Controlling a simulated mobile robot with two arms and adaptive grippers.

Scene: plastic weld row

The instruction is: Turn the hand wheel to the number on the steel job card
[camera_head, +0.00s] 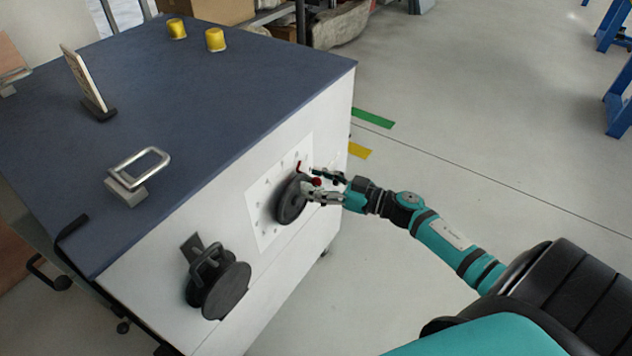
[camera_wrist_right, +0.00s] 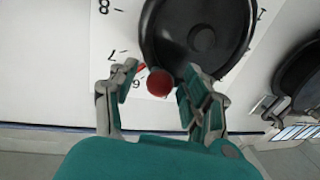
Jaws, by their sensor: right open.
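The black hand wheel (camera_head: 291,201) is on the white front panel of the bench, over a white number plate (camera_head: 266,203). Its red knob (camera_head: 317,182) is between the open fingers of my right gripper (camera_head: 326,184). In the right wrist view the red knob (camera_wrist_right: 160,82) sits between the spread fingertips, at the rim of the wheel (camera_wrist_right: 200,38). A red pointer line shows beside it, near the numbers 6 and 7. The job card (camera_head: 87,78) stands in a dark holder on the bench top, turned edge-on; its number cannot be read. My left gripper is not in view.
A second black wheel-like fitting (camera_head: 217,286) is on the same panel, lower left. The blue bench top (camera_head: 200,110) holds a metal handle (camera_head: 139,172) and two yellow cups (camera_head: 215,39). Open floor lies right of the bench.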

